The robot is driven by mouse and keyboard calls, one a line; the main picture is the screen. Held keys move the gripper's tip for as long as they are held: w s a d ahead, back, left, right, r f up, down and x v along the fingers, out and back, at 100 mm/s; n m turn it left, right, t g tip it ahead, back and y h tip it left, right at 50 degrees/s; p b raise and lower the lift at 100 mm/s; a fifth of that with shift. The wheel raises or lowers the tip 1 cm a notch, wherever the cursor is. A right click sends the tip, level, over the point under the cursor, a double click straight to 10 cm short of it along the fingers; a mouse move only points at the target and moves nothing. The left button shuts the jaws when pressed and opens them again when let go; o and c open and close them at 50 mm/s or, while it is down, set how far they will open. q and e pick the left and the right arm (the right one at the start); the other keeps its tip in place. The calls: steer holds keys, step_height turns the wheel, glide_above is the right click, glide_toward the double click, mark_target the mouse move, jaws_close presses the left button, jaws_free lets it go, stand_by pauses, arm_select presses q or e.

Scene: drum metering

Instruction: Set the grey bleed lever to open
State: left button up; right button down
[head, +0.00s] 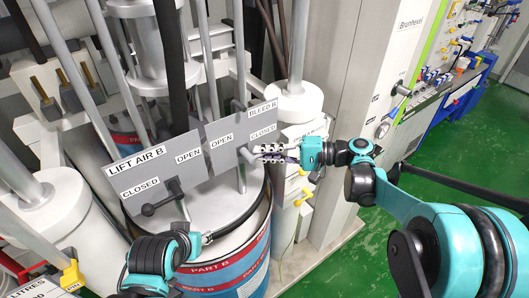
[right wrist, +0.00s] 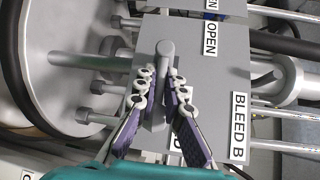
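The grey bleed lever (right wrist: 163,62) sits on the grey BLEED B plate (head: 222,148). In the right wrist view its round end shows between my fingertips, and its bar runs back from there between the fingers, towards the CLOSED side.
The LIFT AIR B plate (head: 140,172) adjoins on the left, its dark lever (head: 158,198) pointing towards CLOSED. A blue and red drum (head: 230,262) stands below. Pipes rise behind the plates. Yellow-handled valves (head: 303,198) are just below my right gripper. Green floor (head: 375,250) is clear at right.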

mark_target(245, 148)
steer(key=shift+w, duration=0.1)
